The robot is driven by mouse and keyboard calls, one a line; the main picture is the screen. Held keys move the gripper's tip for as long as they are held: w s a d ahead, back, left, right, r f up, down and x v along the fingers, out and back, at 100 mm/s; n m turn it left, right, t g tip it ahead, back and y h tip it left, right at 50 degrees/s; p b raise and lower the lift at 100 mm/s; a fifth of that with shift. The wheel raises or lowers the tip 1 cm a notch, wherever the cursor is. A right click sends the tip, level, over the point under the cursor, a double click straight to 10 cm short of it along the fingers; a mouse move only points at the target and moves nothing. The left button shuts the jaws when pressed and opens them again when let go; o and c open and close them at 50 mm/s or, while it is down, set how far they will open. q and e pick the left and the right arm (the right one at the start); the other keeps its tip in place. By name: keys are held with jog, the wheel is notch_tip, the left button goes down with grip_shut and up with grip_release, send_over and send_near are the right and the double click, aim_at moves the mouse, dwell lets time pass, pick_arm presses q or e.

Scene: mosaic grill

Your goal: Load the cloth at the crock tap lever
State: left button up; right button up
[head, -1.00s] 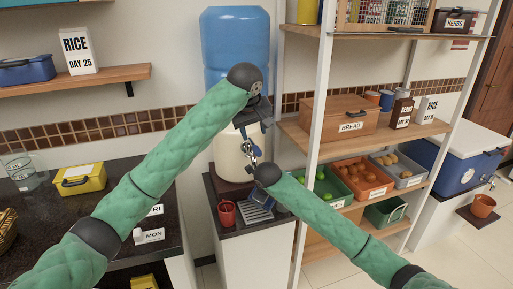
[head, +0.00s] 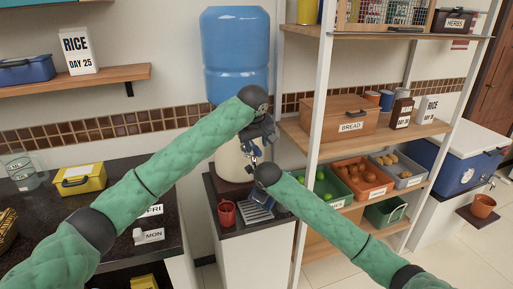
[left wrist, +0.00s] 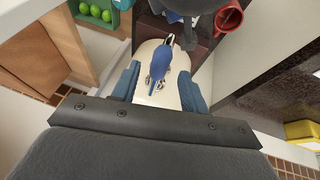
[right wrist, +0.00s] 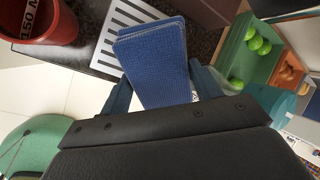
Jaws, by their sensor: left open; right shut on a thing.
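The cream crock (head: 230,160) stands under a blue water bottle (head: 235,55). In the left wrist view the tap lever (left wrist: 161,64) is blue, on a metal tap on the crock's front. My left gripper (left wrist: 160,82) is open, with one finger on each side of the lever; I cannot tell if they touch it. It also shows in the head view (head: 262,134), just above the tap. In the right wrist view my right gripper (right wrist: 160,82) is shut on the folded blue cloth (right wrist: 154,58). The head view mostly hides the cloth behind the arms.
A red cup (head: 227,212) and a slotted drip tray (head: 258,212) sit on the dark counter below the tap. A shelf rack with a white post (head: 316,130) stands close on the right, holding food bins. A yellow box (head: 80,179) is on the left counter.

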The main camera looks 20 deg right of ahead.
pick_arm(q)
jog(key=shift+x, duration=1.2)
jog(key=shift+c, duration=0.4)
grip_shut()
jog(key=shift+w+r+g, duration=0.2)
jog(key=shift+r+g, duration=0.45)
jog(key=shift+g, duration=0.15)
jog(key=shift+o, duration=0.4)
grip_release()
jog(key=v, duration=1.2)
